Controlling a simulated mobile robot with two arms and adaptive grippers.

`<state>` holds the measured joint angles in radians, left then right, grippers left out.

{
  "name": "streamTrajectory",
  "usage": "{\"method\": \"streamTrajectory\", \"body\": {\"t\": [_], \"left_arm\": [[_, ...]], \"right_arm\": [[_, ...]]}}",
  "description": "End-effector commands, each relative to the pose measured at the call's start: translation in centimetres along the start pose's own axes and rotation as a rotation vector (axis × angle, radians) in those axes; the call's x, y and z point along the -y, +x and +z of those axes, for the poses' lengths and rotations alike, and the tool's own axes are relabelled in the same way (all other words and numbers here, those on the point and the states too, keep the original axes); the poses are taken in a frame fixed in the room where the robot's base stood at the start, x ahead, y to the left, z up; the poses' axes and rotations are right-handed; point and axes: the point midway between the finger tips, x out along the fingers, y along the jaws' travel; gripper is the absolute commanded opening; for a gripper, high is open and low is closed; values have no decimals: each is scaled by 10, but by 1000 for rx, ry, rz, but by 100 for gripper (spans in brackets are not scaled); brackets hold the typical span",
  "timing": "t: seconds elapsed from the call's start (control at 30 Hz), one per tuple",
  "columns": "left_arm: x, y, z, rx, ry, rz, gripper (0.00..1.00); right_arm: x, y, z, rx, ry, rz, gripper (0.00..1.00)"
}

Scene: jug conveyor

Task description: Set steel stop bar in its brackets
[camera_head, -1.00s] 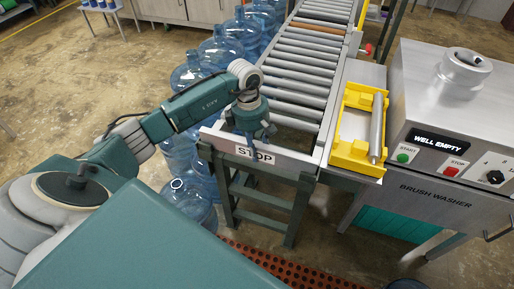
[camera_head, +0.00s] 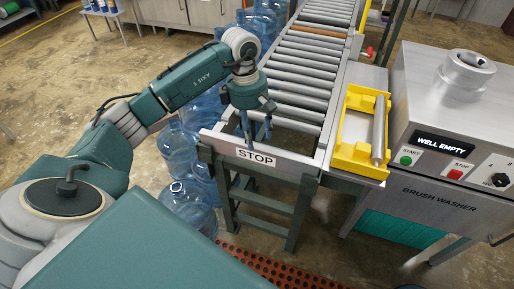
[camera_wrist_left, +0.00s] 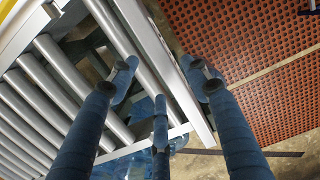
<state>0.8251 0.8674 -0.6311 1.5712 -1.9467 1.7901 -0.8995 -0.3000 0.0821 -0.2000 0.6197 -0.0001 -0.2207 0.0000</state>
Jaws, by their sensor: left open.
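The conveyor end plate (camera_head: 285,162) carries a STOP sign. A round steel bar (camera_wrist_left: 130,48) runs parallel to the rollers just inside this end in the left wrist view. Another round steel bar (camera_head: 379,130) lies in the yellow holder (camera_head: 350,152) right of the conveyor. I cannot tell for sure which of the two is the stop bar; end brackets are not clear. My left gripper (camera_head: 257,140) is open, fingers pointing down over the conveyor end. In the left wrist view its spread fingers (camera_wrist_left: 163,85) show either side of the end rail, with nothing gripped. My right gripper is out of view.
Conveyor rollers (camera_head: 305,73) run away from me. Blue water jugs (camera_head: 187,207) stand along the conveyor's left side. The brush washer (camera_head: 440,165) stands at the right. A perforated red-brown mat (camera_head: 262,262) lies on the floor before the conveyor end.

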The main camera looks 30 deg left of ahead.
Motion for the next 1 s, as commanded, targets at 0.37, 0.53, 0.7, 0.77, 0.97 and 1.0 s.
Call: {"method": "streamTrajectory", "body": {"t": [0.37,0.53,0.7,0.77,0.97,1.0], "left_arm": [[0,-44,0,0,0,-1,48],[0,-45,0,0,0,-1,48],[0,-45,0,0,0,-1,48],[0,-45,0,0,0,-1,48],[0,-45,0,0,0,-1,48],[0,-45,0,0,0,-1,48]], "right_arm": [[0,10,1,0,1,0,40],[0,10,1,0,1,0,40],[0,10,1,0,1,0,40],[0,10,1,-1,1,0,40],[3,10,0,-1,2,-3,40],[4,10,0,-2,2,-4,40]]}}
